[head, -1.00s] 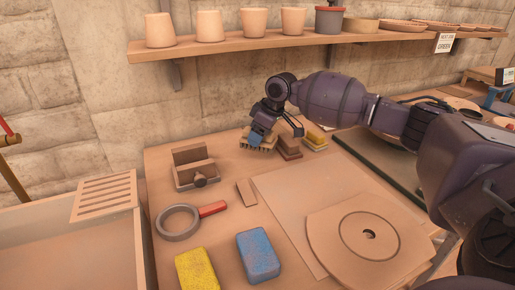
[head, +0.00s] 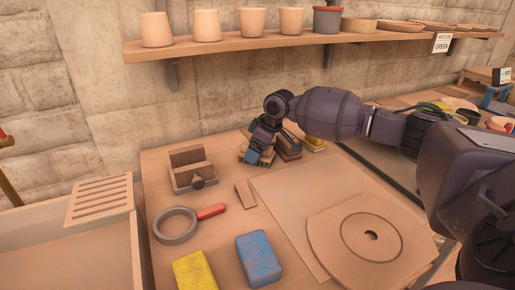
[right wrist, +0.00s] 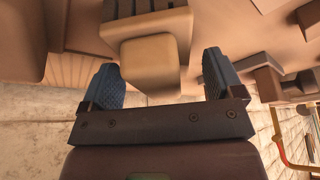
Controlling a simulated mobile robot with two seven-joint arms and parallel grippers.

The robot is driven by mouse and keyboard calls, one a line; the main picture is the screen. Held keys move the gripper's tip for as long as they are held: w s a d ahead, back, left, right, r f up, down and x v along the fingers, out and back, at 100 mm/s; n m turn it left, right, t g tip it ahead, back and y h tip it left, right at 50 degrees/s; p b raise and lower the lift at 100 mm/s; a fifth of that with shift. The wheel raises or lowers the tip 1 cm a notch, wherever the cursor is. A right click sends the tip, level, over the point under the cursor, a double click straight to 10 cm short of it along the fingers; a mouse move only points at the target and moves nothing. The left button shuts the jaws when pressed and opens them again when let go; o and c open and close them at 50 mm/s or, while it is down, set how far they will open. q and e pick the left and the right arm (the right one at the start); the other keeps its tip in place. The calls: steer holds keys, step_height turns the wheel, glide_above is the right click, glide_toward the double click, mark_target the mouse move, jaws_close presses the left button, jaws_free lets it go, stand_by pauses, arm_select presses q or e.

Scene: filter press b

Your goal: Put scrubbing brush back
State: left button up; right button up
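A scrubbing brush with a tan wooden body and bristles (head: 246,156) sits at the back of the table, partly hidden behind my right gripper (head: 259,155). In the right wrist view my right gripper (right wrist: 160,80) has its two blue fingers spread apart. A tan block (right wrist: 152,62), seemingly the brush's handle, is between them with a gap on both sides. Two similar brush-like blocks stand to the right, a dark reddish one (head: 288,147) and a yellow-based one (head: 314,142). My left gripper is not in view.
A wooden holder (head: 192,176), a magnifier-like ring with red handle (head: 176,225), a yellow sponge (head: 194,271) and a blue sponge (head: 259,259) lie left and front. A round-marked board (head: 370,235) lies front right. A shelf of pots (head: 300,44) runs above.

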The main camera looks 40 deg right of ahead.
steer(key=shift+r, duration=0.2)
steer(key=p+v, duration=0.1)
steer(key=v, duration=0.4)
steer(key=shift+r+p, duration=0.35)
steer(key=shift+r, duration=0.05)
steer(key=p+v, duration=0.1)
steer(key=v, duration=0.4)
steer(key=shift+s+d, duration=0.1)
steer(key=shift+s+d+r, duration=0.1)
steer(key=shift+s+r, duration=0.1)
steer(key=shift+r, duration=0.25)
